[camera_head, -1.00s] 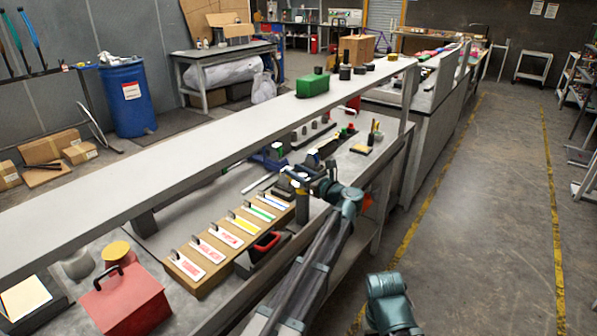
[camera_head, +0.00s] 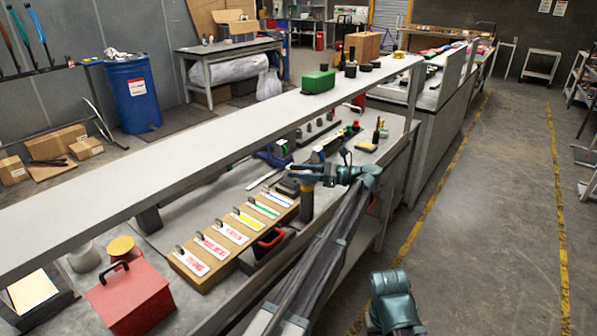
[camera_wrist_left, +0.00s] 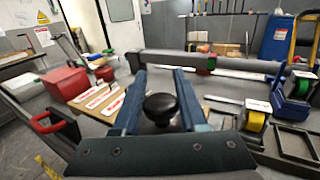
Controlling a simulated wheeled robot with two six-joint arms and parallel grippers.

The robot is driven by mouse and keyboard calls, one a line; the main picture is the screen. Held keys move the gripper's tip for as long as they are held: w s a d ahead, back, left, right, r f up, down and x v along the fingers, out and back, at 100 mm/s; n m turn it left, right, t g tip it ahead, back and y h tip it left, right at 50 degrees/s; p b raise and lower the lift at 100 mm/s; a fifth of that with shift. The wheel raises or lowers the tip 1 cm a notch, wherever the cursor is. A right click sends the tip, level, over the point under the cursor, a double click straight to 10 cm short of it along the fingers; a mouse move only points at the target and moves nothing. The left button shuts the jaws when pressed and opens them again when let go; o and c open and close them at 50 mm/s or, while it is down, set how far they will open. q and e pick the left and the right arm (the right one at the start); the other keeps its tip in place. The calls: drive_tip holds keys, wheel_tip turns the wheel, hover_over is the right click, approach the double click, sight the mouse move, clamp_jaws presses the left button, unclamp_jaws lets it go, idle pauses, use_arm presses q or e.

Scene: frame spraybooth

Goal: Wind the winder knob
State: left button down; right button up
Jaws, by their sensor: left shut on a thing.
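The winder knob (camera_wrist_left: 161,107) is a round black knob. In the left wrist view it sits between the two blue fingers of my left gripper (camera_wrist_left: 158,98), which is shut on it. In the head view my left gripper (camera_head: 308,174) reaches in from the right side of the bench, level with the top of a dark upright cylinder (camera_head: 307,205). The knob itself is hidden or too small to make out there. My right gripper is out of view; only a teal link of that arm shows at the bottom.
A wooden rack with labelled cards (camera_head: 225,252) and a red box (camera_head: 128,298) stand left of the gripper. A long grey shelf (camera_head: 170,152) runs above the bench. A yellow tape roll (camera_wrist_left: 254,121) stands right in the wrist view.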

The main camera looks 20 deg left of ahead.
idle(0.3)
use_arm(q)
drive_tip(key=shift+c, duration=2.3)
unclamp_jaws()
drive_tip(key=shift+a, duration=0.1)
